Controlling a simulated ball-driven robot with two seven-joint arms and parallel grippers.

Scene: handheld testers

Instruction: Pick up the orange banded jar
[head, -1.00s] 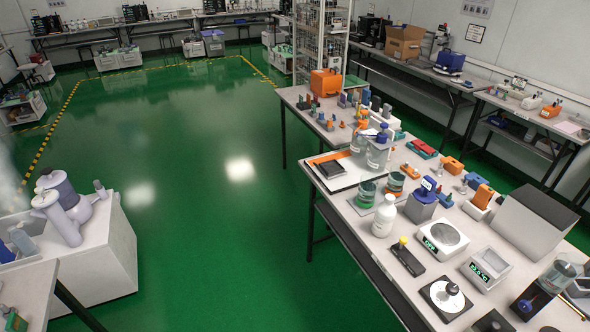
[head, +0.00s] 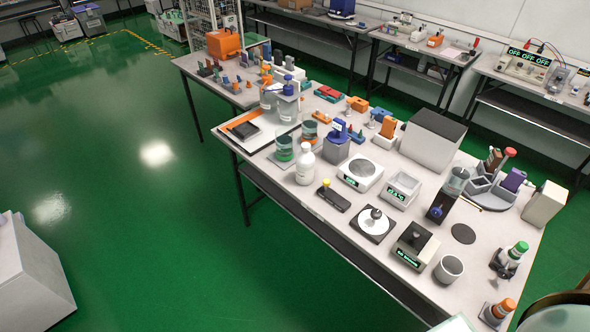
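A clear jar with an orange band (head: 309,131) stands upright near the far left part of the long table (head: 330,226). A similar jar with a green band (head: 284,150) stands just in front of it and to its left. A white bottle (head: 305,168) stands close by on the near side, and a grey block with a blue device on top (head: 336,147) is to the right. The orange banded jar's lower part is partly hidden by the neighbouring things. Neither of my grippers is in view.
Two clear bottles with blue tops (head: 288,103) stand behind the jars. A white balance (head: 360,173) and a black-based round-plate device (head: 374,225) stand to the right. Green floor (head: 190,220) is open left of the table. A large rounded object (head: 555,318) fills the lower right corner.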

